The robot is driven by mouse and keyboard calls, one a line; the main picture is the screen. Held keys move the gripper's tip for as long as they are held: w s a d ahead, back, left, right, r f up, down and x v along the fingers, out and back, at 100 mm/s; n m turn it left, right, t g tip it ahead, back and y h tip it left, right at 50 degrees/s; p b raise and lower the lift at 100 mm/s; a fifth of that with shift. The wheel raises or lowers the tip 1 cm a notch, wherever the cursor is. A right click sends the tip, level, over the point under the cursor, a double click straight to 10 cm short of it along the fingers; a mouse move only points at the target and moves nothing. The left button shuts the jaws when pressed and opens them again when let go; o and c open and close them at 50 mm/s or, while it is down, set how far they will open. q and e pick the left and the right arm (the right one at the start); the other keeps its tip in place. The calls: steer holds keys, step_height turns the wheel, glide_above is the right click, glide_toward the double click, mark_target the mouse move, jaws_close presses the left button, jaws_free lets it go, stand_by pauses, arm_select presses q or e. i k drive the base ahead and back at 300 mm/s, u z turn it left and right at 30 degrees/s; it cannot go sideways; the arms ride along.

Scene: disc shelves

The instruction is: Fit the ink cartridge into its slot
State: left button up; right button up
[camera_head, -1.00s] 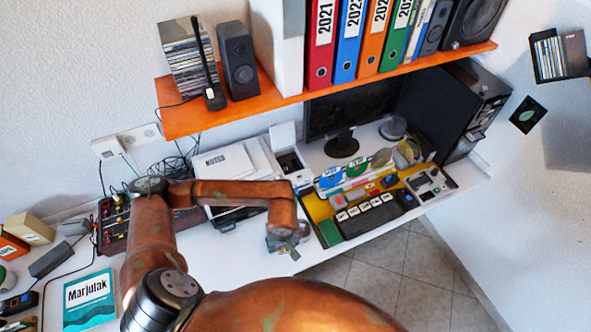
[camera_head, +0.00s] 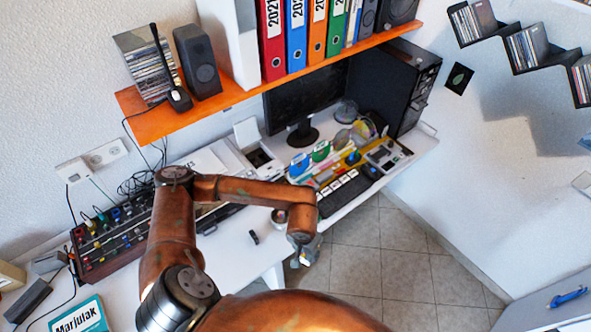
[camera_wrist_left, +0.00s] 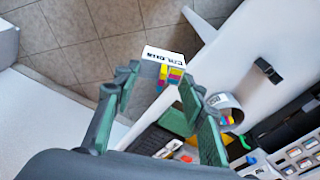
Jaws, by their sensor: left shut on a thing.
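My left gripper (camera_head: 306,250) is past the desk's front edge, above the tiled floor. A white printer-like device (camera_head: 258,160) with a raised lid and a dark opening stands at the back of the desk; the slot itself is too small to tell. My right gripper is out of view.
A round mug-like thing (camera_head: 279,216) and a small dark object (camera_head: 254,237) lie on the white desk. A keyboard (camera_head: 345,192) and organiser trays are to the right. The orange shelf (camera_head: 150,124) with binders hangs above the desk. The desk front middle is mostly clear.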

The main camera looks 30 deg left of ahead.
mark_target(264, 161)
steer(key=z, duration=0.6)
steer(key=i, duration=1.6)
steer(key=u, duration=1.45)
steer(key=i, duration=1)
steer(key=u, duration=0.9)
